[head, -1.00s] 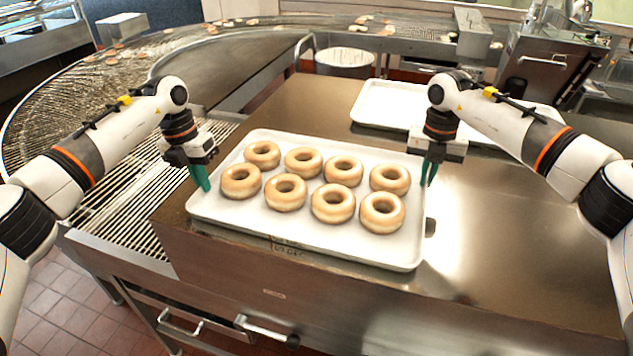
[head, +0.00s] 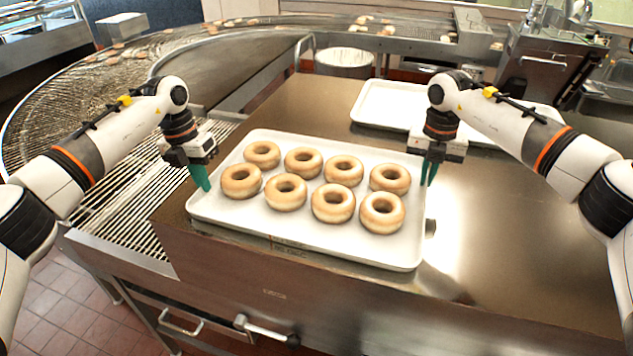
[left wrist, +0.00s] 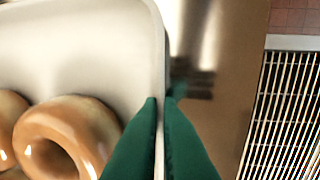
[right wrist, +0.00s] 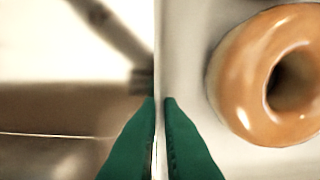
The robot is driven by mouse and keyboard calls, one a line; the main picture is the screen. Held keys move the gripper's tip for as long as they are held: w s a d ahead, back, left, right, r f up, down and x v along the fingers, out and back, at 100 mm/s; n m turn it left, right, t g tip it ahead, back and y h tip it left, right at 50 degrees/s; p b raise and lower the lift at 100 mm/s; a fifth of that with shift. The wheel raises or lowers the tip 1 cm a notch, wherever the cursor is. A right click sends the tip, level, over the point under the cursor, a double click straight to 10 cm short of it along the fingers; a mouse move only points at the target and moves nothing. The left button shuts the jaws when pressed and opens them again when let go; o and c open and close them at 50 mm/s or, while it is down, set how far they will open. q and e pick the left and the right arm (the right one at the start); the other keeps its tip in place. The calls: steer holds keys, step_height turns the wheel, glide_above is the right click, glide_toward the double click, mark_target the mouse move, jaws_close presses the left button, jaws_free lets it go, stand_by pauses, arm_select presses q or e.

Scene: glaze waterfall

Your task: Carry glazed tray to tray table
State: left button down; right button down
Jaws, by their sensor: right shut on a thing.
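The glazed tray (head: 350,246) is a white sheet tray with several glazed ring doughnuts (head: 333,203) in two rows. It is level at the front of the steel-topped table, and I cannot tell whether it touches the top. My left gripper (head: 203,184) is at its left rim, green fingers closed on either side of the rim in the left wrist view (left wrist: 160,105). My right gripper (head: 429,180) is shut on the right rim, which runs between the fingers in the right wrist view (right wrist: 160,105). The tray table cannot be told apart for certain.
A second white tray (head: 385,102), seemingly empty, lies behind on the same steel top (head: 500,210). A wire conveyor (head: 60,110) curves around the left and back. A slatted rack (head: 130,215) is at the left. A round metal pot (head: 345,60) stands behind. The right side of the steel top is clear.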

arm_select(q)
steer(key=shift+r, duration=0.2)
arm_select(e)
steer(key=shift+r, duration=0.2)
